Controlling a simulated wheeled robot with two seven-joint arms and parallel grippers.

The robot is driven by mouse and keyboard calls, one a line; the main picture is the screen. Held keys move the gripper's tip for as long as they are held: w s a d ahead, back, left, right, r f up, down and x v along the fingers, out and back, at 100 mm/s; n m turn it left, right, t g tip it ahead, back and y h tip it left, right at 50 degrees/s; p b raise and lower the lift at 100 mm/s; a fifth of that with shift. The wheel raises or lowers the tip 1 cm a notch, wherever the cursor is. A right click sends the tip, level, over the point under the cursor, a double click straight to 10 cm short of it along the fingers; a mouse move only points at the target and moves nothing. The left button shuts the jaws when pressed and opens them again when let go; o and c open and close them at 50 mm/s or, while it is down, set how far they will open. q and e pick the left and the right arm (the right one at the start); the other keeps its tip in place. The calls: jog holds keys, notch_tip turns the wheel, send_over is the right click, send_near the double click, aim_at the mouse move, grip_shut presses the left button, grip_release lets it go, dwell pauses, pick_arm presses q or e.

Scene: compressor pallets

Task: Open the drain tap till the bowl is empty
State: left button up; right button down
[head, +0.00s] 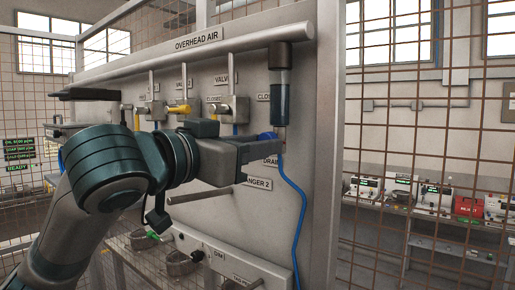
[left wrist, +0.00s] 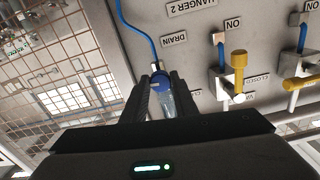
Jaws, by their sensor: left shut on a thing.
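The filter bowl (head: 272,102) is an upright, bluish see-through cylinder under a dark cap on the panel. I cannot clearly tell its liquid level. It also shows in the left wrist view (left wrist: 167,104), between and behind the fingers. The blue drain tap (left wrist: 160,82) is at the bowl's lower end, by the DRAIN label (left wrist: 172,41). My left gripper (head: 274,148) is at the tap, just below the bowl. In the left wrist view its two dark fingers (left wrist: 161,88) are closed on the tap from both sides. In the head view the fingers partly hide the tap. My right gripper does not show.
A blue hose (head: 295,192) hangs from the tap down the panel. Valves with yellow handles (head: 180,109) stand left of the bowl, above my left arm. A bare peg (head: 199,195) sticks out below the gripper. A mesh fence (head: 420,140) is on the right.

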pick_arm(q)
jog(key=m+b, duration=0.2)
jog(key=m, duration=0.6)
jog(key=m+b, duration=0.2)
jog(key=m, duration=0.6)
jog(key=shift+w+a+r, duration=0.1)
jog(key=shift+a, duration=0.05)
jog(key=shift+m, duration=0.4)
jog(key=o, duration=1.1)
